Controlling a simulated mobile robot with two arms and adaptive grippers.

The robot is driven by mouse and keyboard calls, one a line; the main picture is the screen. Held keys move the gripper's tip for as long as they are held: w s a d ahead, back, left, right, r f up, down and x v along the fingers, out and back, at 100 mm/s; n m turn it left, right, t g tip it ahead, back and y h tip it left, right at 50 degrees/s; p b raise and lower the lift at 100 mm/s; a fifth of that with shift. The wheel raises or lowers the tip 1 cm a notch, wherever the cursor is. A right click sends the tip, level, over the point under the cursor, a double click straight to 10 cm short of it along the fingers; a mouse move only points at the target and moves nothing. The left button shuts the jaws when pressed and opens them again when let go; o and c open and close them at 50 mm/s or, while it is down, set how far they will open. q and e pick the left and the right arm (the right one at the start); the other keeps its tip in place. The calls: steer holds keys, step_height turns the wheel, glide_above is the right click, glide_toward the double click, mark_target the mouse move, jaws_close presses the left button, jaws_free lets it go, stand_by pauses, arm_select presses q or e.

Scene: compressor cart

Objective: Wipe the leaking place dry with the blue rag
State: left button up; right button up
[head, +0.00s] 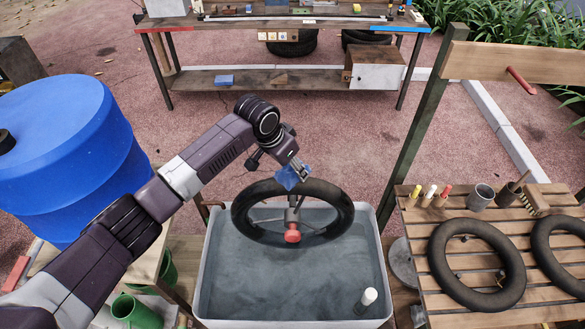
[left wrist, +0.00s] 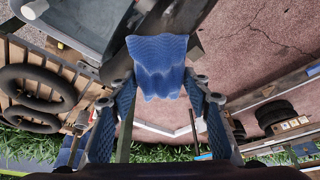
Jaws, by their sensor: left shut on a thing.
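My left gripper (head: 291,170) is shut on the blue rag (head: 292,179) and holds it at the top of a black tube (head: 238,218). In the left wrist view the crumpled rag (left wrist: 158,65) hangs between the fingertips of my left gripper (left wrist: 160,85), with the dark tube behind it. The tube stands upright over a grey tub (head: 209,265) of water, around a post with a red knob (head: 292,236). I cannot tell whether the rag touches the tube. No wet mark or leak can be made out. My right gripper is not in view.
A white cylinder (head: 369,296) is in the tub's front right corner. A slatted table (head: 415,275) at right bears two black tubes, markers and cups. A blue barrel (head: 70,150) stands at left. A workbench (head: 280,78) is at the back, with open floor before it.

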arm_select(q)
steer(key=shift+r, duration=3.6)
steer(key=shift+s+a+f+b, duration=0.1)
steer(key=shift+a+f+b, duration=0.1)
steer(key=shift+b, duration=0.1)
steer(key=s+a+f+n+t+y+b, duration=0.1)
steer(key=s+a+f+n+y+b, duration=0.2)
steer(key=s+a+n+b, duration=0.6)
steer(key=s+a+f+b, duration=0.1)
steer(key=s+a+b, duration=0.4)
steer(key=s+a, duration=0.3)
steer(key=shift+s+a, duration=0.4)
steer(key=shift+a, duration=0.35)
steer(key=shift+f, duration=0.1)
